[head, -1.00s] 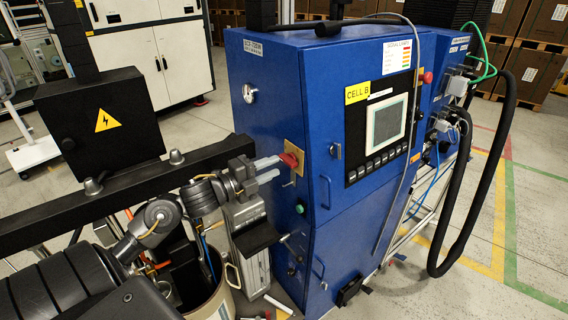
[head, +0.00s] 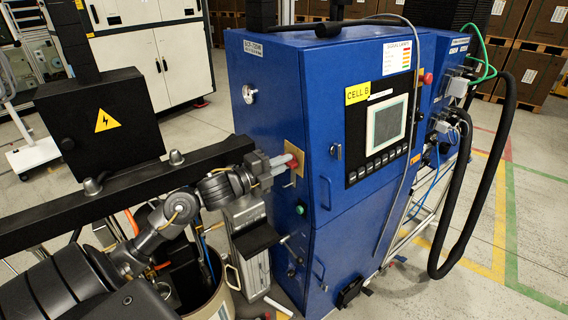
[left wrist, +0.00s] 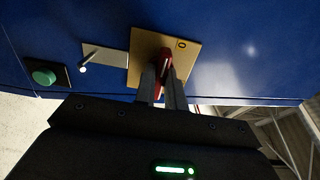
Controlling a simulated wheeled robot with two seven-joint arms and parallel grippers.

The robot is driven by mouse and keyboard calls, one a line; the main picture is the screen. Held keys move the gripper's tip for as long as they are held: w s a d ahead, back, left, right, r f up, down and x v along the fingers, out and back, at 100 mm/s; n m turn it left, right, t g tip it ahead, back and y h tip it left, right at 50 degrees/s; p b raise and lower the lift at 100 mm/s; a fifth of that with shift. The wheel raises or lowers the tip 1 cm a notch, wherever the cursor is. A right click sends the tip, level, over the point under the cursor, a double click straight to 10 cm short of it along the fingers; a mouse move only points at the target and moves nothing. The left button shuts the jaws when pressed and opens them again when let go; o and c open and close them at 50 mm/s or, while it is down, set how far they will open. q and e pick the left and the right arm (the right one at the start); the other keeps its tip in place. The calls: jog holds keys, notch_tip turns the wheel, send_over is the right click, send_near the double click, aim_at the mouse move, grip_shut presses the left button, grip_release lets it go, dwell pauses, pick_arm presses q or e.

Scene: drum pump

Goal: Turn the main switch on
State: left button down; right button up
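The main switch is a red handle (head: 294,163) on a yellow plate on the narrow left face of the blue cabinet (head: 270,110). In the left wrist view the red handle (left wrist: 164,65) stands out from the plate (left wrist: 142,62), with a small dark mark near the plate's top right corner. My left gripper (head: 284,164) is at the switch, its two grey fingers on either side of the handle. In the left wrist view the fingers (left wrist: 162,88) appear closed on it and cover part of it. My right gripper is not in view.
A green button (left wrist: 43,76) and a small key-like part (left wrist: 84,68) sit beside the switch plate. A black beam (head: 120,185) with a black box (head: 98,125) runs at the left. An open drum (head: 215,300) stands below my left arm.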

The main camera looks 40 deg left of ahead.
pick_arm(q)
jog(key=shift+f+m+b, duration=0.15)
jog(key=shift+m+b, duration=0.65)
jog(key=shift+b, duration=0.25)
jog(key=shift+m+b, duration=0.9)
jog(key=shift+b, duration=0.15)
jog(key=shift+s+d+r+m, duration=0.15)
jog(key=shift+d+r+m, duration=0.15)
jog(key=shift+m, duration=0.1)
